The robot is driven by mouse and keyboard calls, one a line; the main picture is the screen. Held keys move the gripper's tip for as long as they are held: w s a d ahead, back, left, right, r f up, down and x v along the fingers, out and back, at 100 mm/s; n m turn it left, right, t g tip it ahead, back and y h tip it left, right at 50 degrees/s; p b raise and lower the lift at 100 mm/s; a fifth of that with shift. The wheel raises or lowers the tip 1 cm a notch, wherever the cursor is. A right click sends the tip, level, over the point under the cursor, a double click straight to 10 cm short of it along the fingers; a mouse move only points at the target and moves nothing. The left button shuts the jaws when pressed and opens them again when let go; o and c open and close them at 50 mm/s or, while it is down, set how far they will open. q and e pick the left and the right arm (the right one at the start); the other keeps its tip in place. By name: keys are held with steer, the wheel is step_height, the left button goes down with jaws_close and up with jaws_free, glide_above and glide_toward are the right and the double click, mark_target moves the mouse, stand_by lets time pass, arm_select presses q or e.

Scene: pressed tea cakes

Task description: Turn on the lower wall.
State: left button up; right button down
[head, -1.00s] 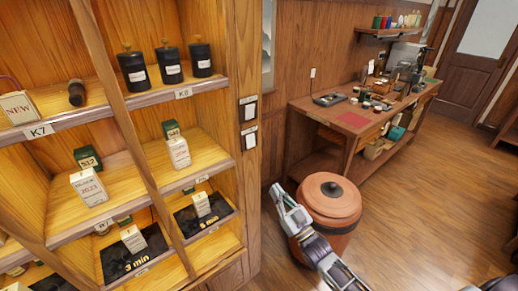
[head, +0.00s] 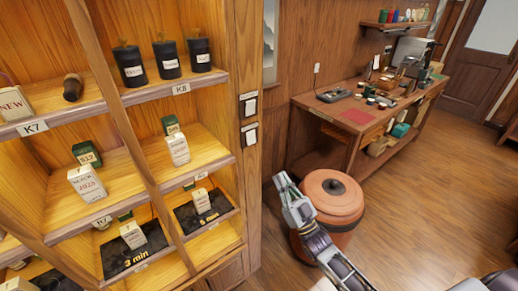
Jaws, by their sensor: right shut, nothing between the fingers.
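Two wall switches sit one above the other on the wooden post at the right side of the shelf. The lower switch (head: 250,135) is a white rocker in a dark frame with a small label above it. The upper switch (head: 249,106) looks alike. I cannot tell the on or off state of either. My left gripper is not in view.
The orange bin (head: 343,203) stands on the floor right of the post. The shelf (head: 110,184) at left holds black canisters, small boxes and trays. A wooden desk (head: 345,130) with several items stands behind the bin. The floor at right is clear.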

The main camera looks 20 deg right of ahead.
steer(key=shift+w+a+r, duration=0.1)
steer(key=shift+w+r, duration=0.05)
stand_by(0.3)
steer(key=p, duration=0.3)
glide_toward(251, 134)
step_height(251, 134, up, 3)
steer(key=shift+w+a, duration=0.3)
steer(key=shift+w, duration=0.55)
steer(key=shift+w+a, duration=0.3)
steer(key=shift+w, duration=0.5)
